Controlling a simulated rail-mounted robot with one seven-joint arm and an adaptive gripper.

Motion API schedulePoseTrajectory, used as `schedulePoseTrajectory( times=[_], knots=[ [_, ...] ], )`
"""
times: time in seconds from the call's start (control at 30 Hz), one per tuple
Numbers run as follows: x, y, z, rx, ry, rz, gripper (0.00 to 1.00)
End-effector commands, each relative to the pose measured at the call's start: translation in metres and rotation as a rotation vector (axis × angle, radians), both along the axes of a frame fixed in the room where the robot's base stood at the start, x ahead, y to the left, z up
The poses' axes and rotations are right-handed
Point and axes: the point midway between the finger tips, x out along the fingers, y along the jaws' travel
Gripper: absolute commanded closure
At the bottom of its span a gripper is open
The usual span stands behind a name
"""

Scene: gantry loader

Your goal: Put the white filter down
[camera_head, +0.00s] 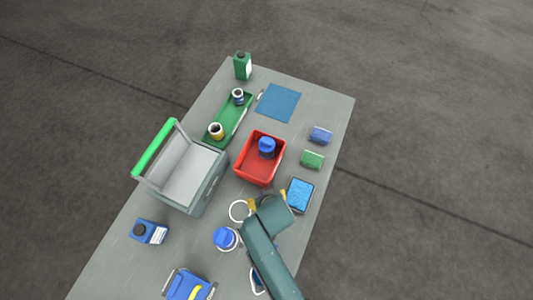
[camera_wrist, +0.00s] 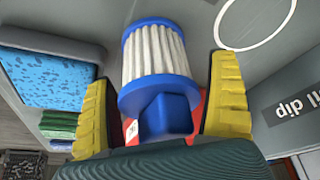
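The white filter (camera_wrist: 155,52), pleated with blue end rims, shows in the wrist view with its blue knob (camera_wrist: 166,116) towards me. My gripper (camera_wrist: 165,85) has its yellow fingers on either side of the knob. Narrow gaps show between fingers and knob, so it looks open. In the head view my gripper (camera_head: 269,200) is above the table between a white ring and a blue tray, and my arm hides this filter. I cannot tell whether it touches the table. Other blue-topped items stand in the red bin (camera_head: 250,177) and near my arm (camera_head: 224,237).
A white ring (camera_head: 232,218) is left of my gripper. A blue tray (camera_head: 300,195) is on its right, with a green sponge (camera_head: 312,159) and a blue sponge (camera_head: 320,135) beyond. A grey basket (camera_head: 205,190) with a green handle stands left.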

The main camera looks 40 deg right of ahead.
Motion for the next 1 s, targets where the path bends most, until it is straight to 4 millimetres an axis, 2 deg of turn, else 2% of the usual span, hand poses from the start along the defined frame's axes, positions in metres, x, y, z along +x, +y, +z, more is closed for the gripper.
schedulePoseTrajectory(
  times=[0.27, 0.37, 0.7, 0.83, 1.0],
  knots=[
    [0.000, 0.000, 0.004, -0.001, -0.002, 0.000, 0.11],
    [-0.005, 0.002, 0.018, 0.000, -0.002, 0.000, 0.11],
    [-0.034, 0.014, 0.095, 0.000, -0.002, 0.000, 0.11],
    [-0.040, 0.017, 0.110, -0.001, -0.001, 0.001, 0.11],
    [-0.043, 0.018, 0.114, 0.000, 0.000, 0.000, 0.11]
  ],
)
